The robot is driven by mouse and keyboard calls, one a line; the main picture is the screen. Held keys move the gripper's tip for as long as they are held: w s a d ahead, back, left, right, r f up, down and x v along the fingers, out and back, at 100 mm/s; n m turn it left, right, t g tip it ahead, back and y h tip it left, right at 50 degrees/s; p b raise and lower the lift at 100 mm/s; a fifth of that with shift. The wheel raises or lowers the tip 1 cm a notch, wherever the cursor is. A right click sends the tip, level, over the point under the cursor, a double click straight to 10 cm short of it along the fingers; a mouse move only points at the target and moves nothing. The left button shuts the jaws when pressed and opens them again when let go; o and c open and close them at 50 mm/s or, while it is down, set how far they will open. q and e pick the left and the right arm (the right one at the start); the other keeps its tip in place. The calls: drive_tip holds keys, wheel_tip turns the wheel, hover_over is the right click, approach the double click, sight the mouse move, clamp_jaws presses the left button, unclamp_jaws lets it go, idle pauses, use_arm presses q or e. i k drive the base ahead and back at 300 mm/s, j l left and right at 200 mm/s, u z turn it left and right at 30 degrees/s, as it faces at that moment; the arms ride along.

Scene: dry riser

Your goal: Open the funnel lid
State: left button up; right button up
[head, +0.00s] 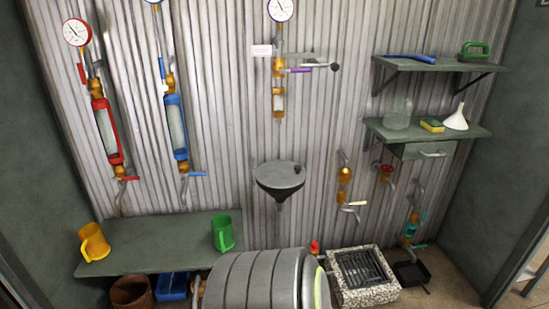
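A dark grey wall funnel (280,190) is mounted on the corrugated wall near the middle of the head view, with a narrow spout below. A flat grey lid (277,174) covers its top and appears closed, lying level. A small dark knob (298,169) stands up at the right side of the lid. A separate white funnel (456,119) stands mouth down on the right shelf. Neither of my grippers is in view. The inside of the wall funnel is hidden.
A valve pipe with a gauge (281,10) and lever hangs above the funnel. A large grey ribbed drum (255,282) lies below it. A floor grate (362,272) lies right of the drum.

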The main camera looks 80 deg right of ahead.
sight(278, 174)
drive_tip(key=z, duration=2.8)
